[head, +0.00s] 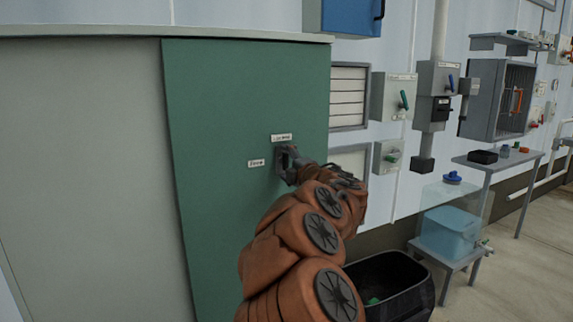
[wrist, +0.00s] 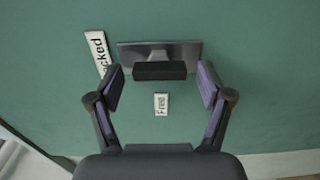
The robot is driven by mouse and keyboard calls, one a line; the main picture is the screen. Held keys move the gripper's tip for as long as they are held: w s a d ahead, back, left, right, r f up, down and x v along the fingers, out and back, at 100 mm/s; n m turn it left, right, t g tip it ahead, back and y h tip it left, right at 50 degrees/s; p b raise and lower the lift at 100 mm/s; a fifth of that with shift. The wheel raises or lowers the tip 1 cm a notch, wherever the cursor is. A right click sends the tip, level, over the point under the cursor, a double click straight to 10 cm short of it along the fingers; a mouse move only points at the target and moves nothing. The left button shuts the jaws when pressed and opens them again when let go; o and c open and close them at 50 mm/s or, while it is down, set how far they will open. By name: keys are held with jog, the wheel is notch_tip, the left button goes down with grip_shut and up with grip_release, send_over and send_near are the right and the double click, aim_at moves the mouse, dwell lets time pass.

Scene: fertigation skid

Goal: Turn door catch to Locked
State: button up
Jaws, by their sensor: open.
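The door catch (wrist: 160,71) is a dark bar in front of a grey metal plate on the green door (head: 225,95). In the wrist view the bar lies level between my fingertips. A "Free" label (wrist: 161,104) is below it, its text turned sideways, and a partly hidden "Locked" label (wrist: 98,50) is at its left. In the head view, "Locked" (head: 282,137) is above the catch and "Free" (head: 256,163) is left of it. My gripper (wrist: 160,78) is open, one finger on each side of the catch, with visible gaps. In the head view my gripper (head: 289,163) largely hides the catch.
A grey panel (head: 85,150) adjoins the green door on the left. A black bin (head: 395,285) and a stand with a blue tank (head: 450,232) are at lower right.

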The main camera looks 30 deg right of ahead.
jog(key=shift+s, duration=0.1)
jog(key=s+a, duration=0.1)
jog(key=s, duration=1.1)
jog(key=shift+w, duration=0.1)
dwell(0.5)
